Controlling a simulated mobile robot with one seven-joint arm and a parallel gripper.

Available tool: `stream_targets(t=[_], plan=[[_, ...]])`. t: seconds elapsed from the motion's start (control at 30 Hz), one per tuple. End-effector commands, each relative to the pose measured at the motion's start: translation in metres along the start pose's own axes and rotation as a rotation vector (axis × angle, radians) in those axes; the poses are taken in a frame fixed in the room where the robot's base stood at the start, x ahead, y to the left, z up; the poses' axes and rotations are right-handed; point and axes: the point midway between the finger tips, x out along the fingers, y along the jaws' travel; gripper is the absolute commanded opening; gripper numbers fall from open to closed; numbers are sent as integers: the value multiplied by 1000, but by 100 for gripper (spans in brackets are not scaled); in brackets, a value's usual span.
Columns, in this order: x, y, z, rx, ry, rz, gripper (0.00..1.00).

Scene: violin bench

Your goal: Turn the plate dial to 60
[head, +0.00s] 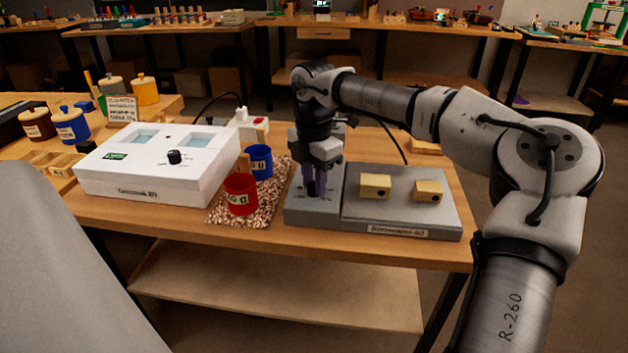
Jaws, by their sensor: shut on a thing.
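The grey plate unit (384,212) stands at the right of the bench, with a control panel of small markings at its left end. My gripper (314,187) points straight down over that panel, its fingers low at the panel. It is shut on the plate dial, which the fingers mostly hide. The dial's pointer and the number it stands at cannot be read.
Two pale wooden blocks (375,186) (428,191) with dark holes sit on the plate. A red cup (240,194) and a blue cup (259,161) stand on a speckled mat (270,205) left of the plate. Further left is a white box (150,180) with a black knob (174,157).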

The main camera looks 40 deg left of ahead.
Motion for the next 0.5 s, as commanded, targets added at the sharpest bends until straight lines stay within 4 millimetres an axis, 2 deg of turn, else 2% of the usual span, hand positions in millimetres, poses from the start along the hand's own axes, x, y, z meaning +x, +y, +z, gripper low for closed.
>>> stream_targets(t=[0.5], plan=[[-1, 0, 0, 83, -2, 2, 4]])
